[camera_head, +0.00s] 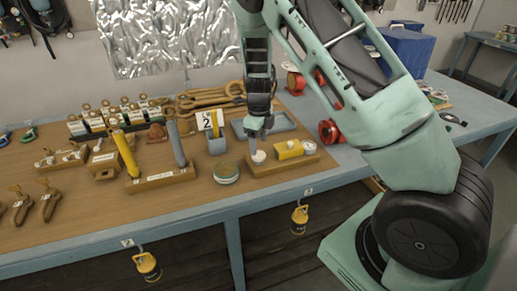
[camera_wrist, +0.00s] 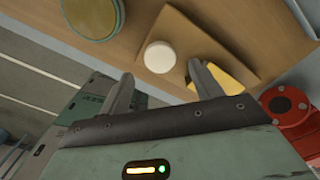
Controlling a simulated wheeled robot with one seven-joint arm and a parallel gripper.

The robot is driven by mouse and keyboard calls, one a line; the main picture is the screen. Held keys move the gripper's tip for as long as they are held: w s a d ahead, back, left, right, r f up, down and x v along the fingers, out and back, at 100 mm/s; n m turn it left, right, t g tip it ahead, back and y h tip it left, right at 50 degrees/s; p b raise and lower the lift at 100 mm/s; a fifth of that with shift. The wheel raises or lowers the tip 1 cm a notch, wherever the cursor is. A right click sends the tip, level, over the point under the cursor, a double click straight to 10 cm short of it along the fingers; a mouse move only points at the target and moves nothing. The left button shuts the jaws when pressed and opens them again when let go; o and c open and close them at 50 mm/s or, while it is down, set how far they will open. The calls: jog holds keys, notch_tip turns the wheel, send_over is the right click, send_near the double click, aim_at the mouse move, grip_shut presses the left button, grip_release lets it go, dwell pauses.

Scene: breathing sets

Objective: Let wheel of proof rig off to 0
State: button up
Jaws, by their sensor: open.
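The proof rig sits on a wooden base (camera_head: 268,168) on the bench, with a yellow block (camera_head: 289,149) and a white round part (camera_head: 309,146) at its right. A pale round knob, seemingly its wheel (camera_head: 258,157), is at the left end; it also shows in the wrist view as a cream disc (camera_wrist: 159,56), beside the yellow block (camera_wrist: 232,79). My gripper (camera_head: 256,137) is over this end of the rig. In the wrist view my gripper (camera_wrist: 162,82) is open, with the wheel just beyond and between the fingertips. No scale reading is legible.
A "2" card (camera_head: 211,120) and a grey tray (camera_head: 265,124) are behind. Red flanged parts (camera_head: 328,131) stand to the right. Yellow padlock-like tags (camera_head: 299,219) hang from the bench edge.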

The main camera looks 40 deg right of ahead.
aim_at(259, 154)
jog(key=shift+f+p, duration=0.4)
jog(key=shift+f, duration=1.95)
jog(key=c, duration=1)
